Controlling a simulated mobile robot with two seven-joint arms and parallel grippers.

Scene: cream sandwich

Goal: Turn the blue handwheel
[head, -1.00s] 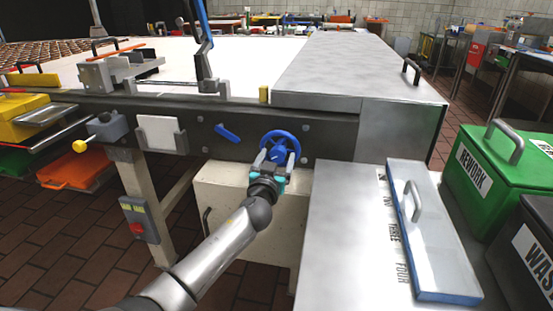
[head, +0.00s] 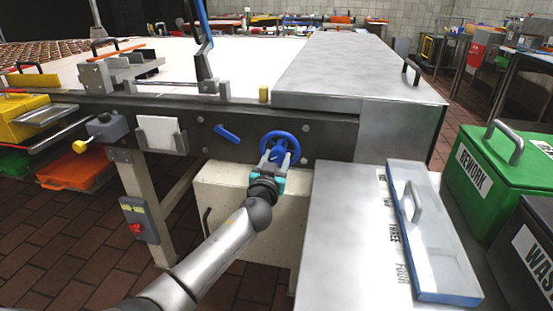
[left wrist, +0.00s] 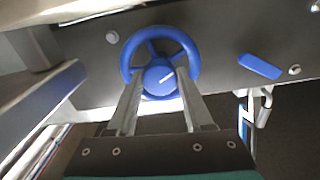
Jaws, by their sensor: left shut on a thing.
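The blue handwheel (head: 280,139) is mounted on the dark front rail of the machine, right of the middle. In the left wrist view, its rim (left wrist: 191,52), spokes and hub (left wrist: 157,80), which bears a white mark, show clearly. My left gripper (head: 275,161) is at the lower part of the wheel, its arm reaching up from below. The left wrist view shows its two fingers (left wrist: 160,94) on either side of the hub, shut on the handwheel. The fingers hide part of the lower rim. My right gripper is not in view.
A blue lever (head: 227,133) is left of the wheel on the same rail. A steel surface with a blue-edged lid (head: 432,235) stands close at the right. A cream box (head: 235,200) is below the wheel. Green and dark bins stand farther right.

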